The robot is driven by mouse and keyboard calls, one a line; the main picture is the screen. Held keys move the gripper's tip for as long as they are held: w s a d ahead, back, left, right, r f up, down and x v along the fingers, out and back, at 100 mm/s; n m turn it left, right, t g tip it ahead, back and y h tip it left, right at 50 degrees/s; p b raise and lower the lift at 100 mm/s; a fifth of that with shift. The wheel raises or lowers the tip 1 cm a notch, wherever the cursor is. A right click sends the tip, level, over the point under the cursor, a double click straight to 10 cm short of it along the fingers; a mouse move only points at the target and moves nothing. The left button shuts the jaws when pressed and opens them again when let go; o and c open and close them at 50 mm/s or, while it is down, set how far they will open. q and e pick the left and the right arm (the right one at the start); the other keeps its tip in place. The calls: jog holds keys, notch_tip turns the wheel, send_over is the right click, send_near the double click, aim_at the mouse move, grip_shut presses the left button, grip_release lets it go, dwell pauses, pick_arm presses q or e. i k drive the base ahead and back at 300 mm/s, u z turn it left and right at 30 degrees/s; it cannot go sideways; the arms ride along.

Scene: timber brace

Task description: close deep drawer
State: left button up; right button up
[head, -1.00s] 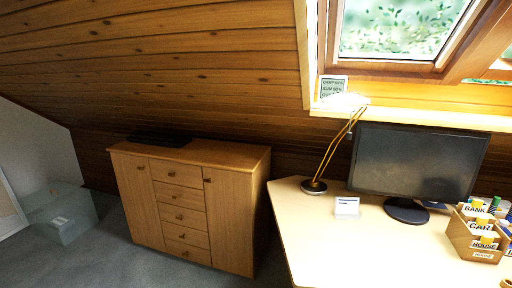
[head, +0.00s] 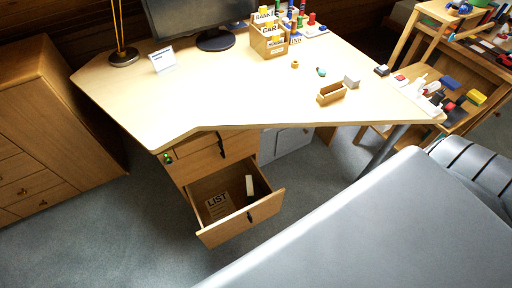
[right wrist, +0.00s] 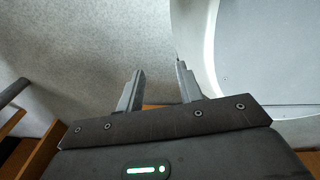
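The deep drawer (head: 253,219) is the lowest drawer of the wooden pedestal under the desk. In the head view it is pulled well out, with a dark handle on its front. Inside it are a paper marked LIST (head: 218,205) and a small white item (head: 249,185). The drawers above it look shut. In the right wrist view my right gripper (right wrist: 160,88) is open, its two fingers apart with nothing between them, above grey floor. It does not show in the head view. My left gripper is in neither current view.
The desk top (head: 330,110) overhangs the pedestal and carries a monitor (head: 195,15), a card box (head: 268,40) and small items. A wooden cabinet (head: 45,130) stands left. Grey carpet (head: 130,235) is clear in front of the drawer. A large grey surface fills the lower right.

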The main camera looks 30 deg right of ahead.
aim_at(231, 178)
jog(key=z, duration=0.55)
jog(key=k, duration=0.5)
jog(key=z, duration=2.45)
jog(key=i, duration=0.45)
jog(key=u, duration=2.45)
